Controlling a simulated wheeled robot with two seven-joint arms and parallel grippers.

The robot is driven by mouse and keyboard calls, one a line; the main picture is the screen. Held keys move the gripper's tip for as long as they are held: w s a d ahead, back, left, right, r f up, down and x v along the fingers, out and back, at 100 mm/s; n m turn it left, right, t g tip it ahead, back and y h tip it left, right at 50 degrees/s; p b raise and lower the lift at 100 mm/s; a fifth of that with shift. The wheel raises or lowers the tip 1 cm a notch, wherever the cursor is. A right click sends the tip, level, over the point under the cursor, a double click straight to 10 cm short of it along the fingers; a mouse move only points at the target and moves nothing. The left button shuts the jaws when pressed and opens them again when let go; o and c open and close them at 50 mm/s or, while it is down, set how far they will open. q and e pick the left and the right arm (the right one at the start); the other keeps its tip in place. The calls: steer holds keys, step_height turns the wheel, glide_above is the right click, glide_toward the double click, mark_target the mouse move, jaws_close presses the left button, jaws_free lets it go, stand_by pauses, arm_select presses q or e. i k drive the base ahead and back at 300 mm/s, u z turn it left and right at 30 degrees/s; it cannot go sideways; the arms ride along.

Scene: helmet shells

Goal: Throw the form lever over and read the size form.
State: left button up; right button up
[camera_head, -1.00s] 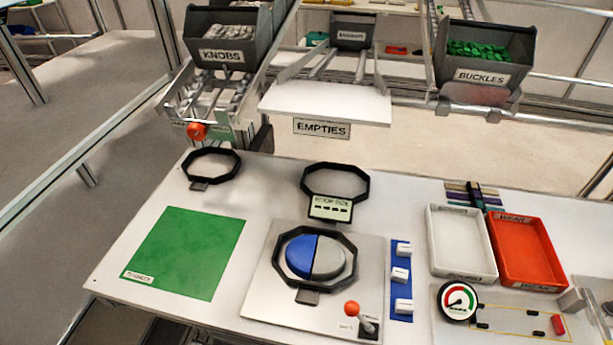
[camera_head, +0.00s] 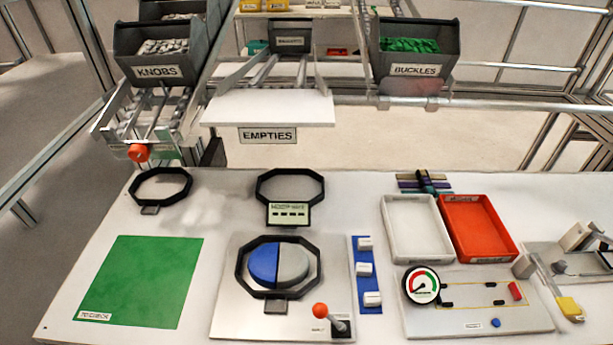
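The size form is a round disc, half blue and half grey (camera_head: 279,264), inside a black octagonal ring (camera_head: 243,285) on a pale plate (camera_head: 228,310). The form lever has an orange ball knob (camera_head: 320,310) and stands at the plate's front right corner, its knob leaning left. A small display (camera_head: 289,213) with a greenish screen and dark dashes sits behind the ring; its heading is too small to read. Neither of my grippers is in view.
A green mat (camera_head: 140,280) lies at left. A blue strip with white blocks (camera_head: 365,269), a white tray (camera_head: 386,233), a red tray (camera_head: 513,249) and a gauge board (camera_head: 470,318) stand at right. Bins of knobs (camera_head: 160,47) and buckles (camera_head: 410,45) hang behind.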

mark_target(320, 309)
steer(key=u, duration=1.2)
steer(key=k, duration=0.95)
steer(key=z, duration=1.2)
